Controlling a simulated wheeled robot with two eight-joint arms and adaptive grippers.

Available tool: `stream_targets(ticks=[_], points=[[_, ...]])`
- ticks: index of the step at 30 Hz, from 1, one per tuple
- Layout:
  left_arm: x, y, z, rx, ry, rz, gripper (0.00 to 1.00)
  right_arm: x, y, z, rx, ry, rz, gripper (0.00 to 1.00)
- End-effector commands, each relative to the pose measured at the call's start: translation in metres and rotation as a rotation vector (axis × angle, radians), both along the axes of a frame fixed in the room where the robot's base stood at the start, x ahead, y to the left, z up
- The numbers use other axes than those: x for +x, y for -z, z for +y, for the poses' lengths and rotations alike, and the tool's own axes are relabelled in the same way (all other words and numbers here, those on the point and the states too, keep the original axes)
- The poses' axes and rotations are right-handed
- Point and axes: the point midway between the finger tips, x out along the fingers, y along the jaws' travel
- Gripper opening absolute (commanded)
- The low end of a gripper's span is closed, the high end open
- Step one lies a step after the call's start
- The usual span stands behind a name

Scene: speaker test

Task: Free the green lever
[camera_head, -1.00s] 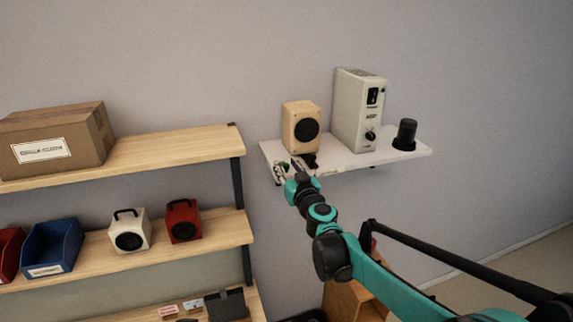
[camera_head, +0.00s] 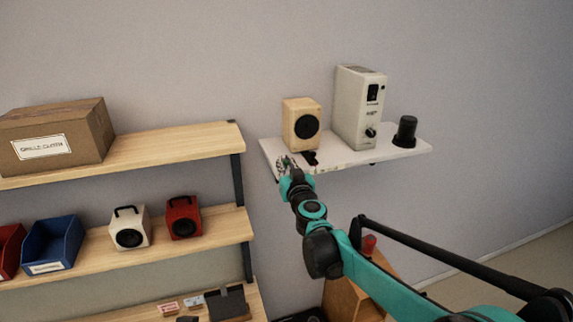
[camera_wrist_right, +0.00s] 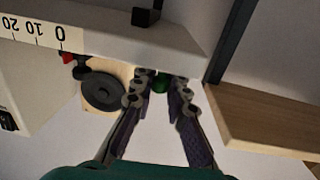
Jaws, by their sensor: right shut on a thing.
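My right gripper (camera_head: 286,164) is at the left front edge of the small white shelf (camera_head: 400,152). In the right wrist view its two fingers (camera_wrist_right: 161,79) are closed in on a small green piece (camera_wrist_right: 161,86), which looks like the green lever. The fingers hide most of it, and its full shape cannot be told. A wooden speaker (camera_head: 302,126) stands on the shelf just behind and right of the gripper. A small red piece (camera_wrist_right: 67,57) shows beside the speaker in the right wrist view. My left gripper is out of view.
A tall pale unit (camera_head: 358,108) and a black cylinder (camera_head: 406,131) stand on the white shelf. A wooden rack (camera_head: 190,143) at left holds a carton (camera_head: 55,137), bins and small speakers. Its end is close to the gripper. The wall above is clear.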

Motion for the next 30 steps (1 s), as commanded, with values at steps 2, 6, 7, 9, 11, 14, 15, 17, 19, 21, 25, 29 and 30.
stream_targets(ticks=[2, 6, 7, 9, 11, 14, 15, 17, 19, 21, 25, 29, 30], points=[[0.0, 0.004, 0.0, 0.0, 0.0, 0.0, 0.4, -0.001, 0.001, 0.005, 0.0, 0.042, 0.0, 0.0], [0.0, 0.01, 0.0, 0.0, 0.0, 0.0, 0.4, -0.002, 0.002, 0.011, 0.0, 0.149, 0.0, 0.0], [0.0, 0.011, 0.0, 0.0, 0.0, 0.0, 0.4, -0.002, 0.002, 0.012, 0.0, 0.176, 0.0, 0.0], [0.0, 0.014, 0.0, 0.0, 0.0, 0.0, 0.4, -0.002, 0.002, 0.016, 0.0, 0.24, 0.0, 0.0], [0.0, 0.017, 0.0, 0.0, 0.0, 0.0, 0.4, -0.002, 0.002, 0.019, 0.0, 0.297, 0.0, 0.0], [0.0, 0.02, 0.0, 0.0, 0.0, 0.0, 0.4, -0.001, 0.002, 0.023, 0.0, 0.393, 0.0, 0.0], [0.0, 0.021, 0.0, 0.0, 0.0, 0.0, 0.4, -0.001, 0.002, 0.024, 0.0, 0.431, 0.0, 0.0], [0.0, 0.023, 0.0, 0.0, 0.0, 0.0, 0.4, 0.0, 0.002, 0.027, 0.0, 0.488, 0.0, 0.0], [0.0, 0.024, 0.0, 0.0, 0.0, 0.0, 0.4, 0.001, 0.001, 0.03, 0.0, 0.555, 0.0, 0.0], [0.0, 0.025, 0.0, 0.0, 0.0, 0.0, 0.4, 0.003, 0.001, 0.032, 0.0, 0.622, 0.0, 0.0], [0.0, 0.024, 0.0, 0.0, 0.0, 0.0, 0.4, 0.005, 0.0, 0.037, 0.0, 0.745, 0.0, 0.0], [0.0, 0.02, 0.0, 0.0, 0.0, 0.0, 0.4, 0.008, -0.001, 0.041, 0.0, 0.861, 0.0, 0.0], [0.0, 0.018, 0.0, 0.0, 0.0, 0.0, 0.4, 0.009, -0.001, 0.042, 0.0, 0.894, 0.0, 0.0]])
